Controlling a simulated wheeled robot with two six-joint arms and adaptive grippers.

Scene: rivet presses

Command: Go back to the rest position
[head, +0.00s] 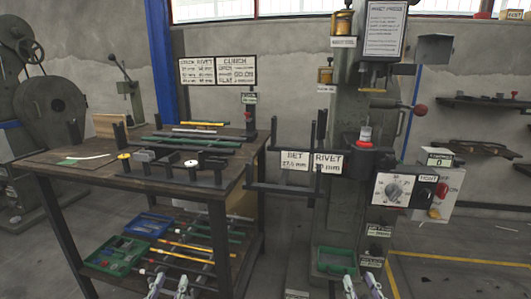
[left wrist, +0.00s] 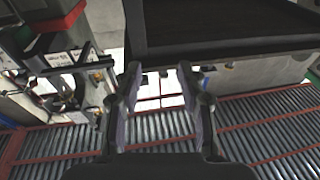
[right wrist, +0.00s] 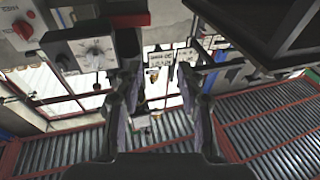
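My left gripper (head: 169,287) is at the bottom of the head view, in front of the workbench. In the left wrist view its fingers (left wrist: 160,82) are spread apart with nothing between them. My right gripper (head: 361,287) is at the bottom of the head view, in front of the rivet press (head: 345,200). In the right wrist view its fingers (right wrist: 160,90) are spread apart and empty. Neither gripper appears to touch anything.
A workbench (head: 60,164) with rods and fixtures stands to the left. Its lower shelf holds a blue tray (head: 148,224) and a green tray (head: 115,255). A dial box (head: 405,192) and a green bin (head: 336,261) are on the press. Free floor (head: 465,265) lies at right.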

